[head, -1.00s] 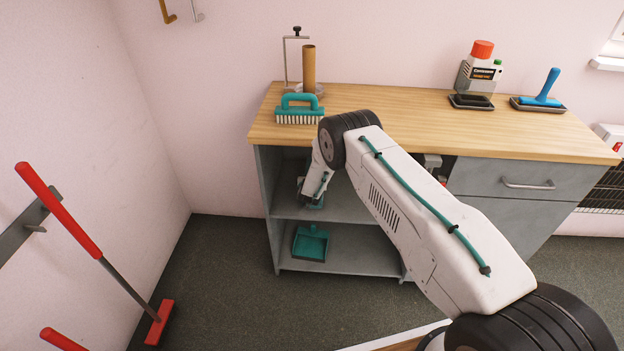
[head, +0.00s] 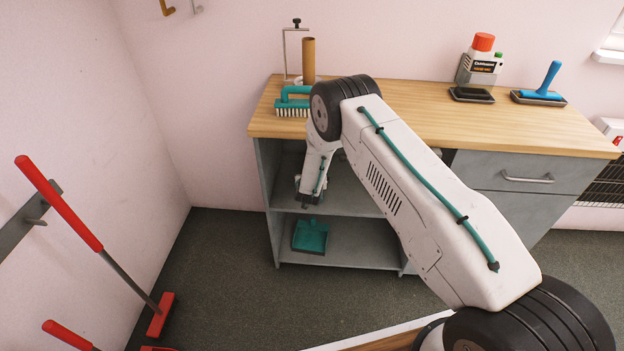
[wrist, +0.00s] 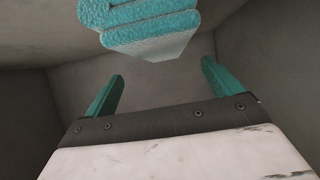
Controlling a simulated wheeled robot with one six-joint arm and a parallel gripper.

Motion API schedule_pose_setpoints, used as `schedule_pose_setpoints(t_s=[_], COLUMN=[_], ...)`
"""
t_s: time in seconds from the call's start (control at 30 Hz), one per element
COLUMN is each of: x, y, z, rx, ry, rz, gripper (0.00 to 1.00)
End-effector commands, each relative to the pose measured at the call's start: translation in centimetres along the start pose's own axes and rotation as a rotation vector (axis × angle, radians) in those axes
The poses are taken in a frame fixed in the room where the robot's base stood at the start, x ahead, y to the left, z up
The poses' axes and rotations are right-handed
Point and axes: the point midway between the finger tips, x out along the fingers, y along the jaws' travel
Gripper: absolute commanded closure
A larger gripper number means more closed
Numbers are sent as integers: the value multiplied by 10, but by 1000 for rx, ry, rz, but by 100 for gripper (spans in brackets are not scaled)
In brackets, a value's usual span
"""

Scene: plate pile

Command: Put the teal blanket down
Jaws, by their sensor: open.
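The teal blanket (wrist: 150,28) is folded in thick layers and shows at the top of the wrist view, inside a grey compartment. It lies beyond my fingertips, with a visible gap between them and it. In the head view I cannot make it out; my arm covers much of the upper shelf. My gripper (wrist: 163,72) is open, its two teal fingers spread with nothing between them. In the head view my gripper (head: 308,196) is at the left front of the cabinet's open upper compartment.
A teal dustpan (head: 310,237) stands on the lower shelf (head: 350,252). The wooden worktop (head: 400,105) holds a scrubbing brush (head: 292,103), a cardboard tube (head: 308,60), a bottle (head: 482,65) and a blue-handled tool (head: 545,85). A red-handled broom (head: 60,205) leans at the left wall.

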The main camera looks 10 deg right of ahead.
Motion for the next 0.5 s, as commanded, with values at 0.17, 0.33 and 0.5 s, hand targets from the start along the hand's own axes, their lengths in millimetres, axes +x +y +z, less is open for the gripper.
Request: schedule_pose_setpoints(t_s=[0.17, 0.33, 0.5], x=[-32, -46, -48], y=[-1, 0, 0], z=[0, 0, 0], rx=[-1, 1, 0], ry=[0, 1, 1], rz=[-1, 0, 0], gripper=[8, 8, 8])
